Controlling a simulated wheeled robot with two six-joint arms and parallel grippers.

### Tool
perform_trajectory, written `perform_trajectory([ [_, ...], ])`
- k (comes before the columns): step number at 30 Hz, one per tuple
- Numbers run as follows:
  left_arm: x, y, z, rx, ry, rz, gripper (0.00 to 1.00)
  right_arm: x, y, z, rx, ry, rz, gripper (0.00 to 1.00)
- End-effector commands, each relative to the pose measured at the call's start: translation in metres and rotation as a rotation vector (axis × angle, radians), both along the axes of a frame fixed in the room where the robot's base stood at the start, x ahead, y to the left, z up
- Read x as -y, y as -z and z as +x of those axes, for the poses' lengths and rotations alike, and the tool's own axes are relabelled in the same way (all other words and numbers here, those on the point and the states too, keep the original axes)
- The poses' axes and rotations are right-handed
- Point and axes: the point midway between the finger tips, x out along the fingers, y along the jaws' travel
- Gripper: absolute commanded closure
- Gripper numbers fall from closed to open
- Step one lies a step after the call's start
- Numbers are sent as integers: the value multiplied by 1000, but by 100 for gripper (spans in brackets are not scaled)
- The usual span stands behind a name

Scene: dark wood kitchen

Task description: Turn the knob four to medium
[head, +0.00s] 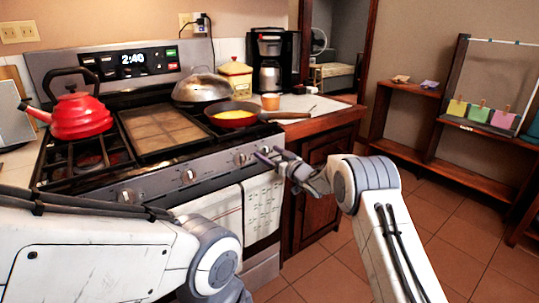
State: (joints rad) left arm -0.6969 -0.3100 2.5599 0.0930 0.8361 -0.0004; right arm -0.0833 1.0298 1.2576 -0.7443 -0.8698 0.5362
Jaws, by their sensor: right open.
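The stove (150,184) stands at the left with a row of silver knobs on its slanted front panel. A knob (127,196) is at the left, another knob (188,176) near the middle, and a third (240,158) further right. My right gripper (270,154) is open, pointing left at the panel's right end. My left arm crosses the lower left; its gripper is out of view.
On the stove are a red kettle (80,117), a flat griddle (160,130) and a frying pan (234,115) with yellow food, its handle reaching right over the counter. Towels (262,205) hang on the oven front below the knobs. The tiled floor at the right is clear.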

Motion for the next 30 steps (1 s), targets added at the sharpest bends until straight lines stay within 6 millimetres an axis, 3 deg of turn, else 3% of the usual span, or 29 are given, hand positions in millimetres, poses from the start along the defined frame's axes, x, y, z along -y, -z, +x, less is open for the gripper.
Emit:
perform_trajectory([
  [8,0,0,0,0,0,0,15,-1,0,1,-1,0,-1,11],
  [12,0,0,0,0,0,0,15,-1,0,1,0,0,0,65],
  [15,0,0,0,0,0,0,15,-1,0,1,0,0,0,97],
  [30,0,14,0,0,0,0,15,-1,2,0,89,-1,-119,97],
])
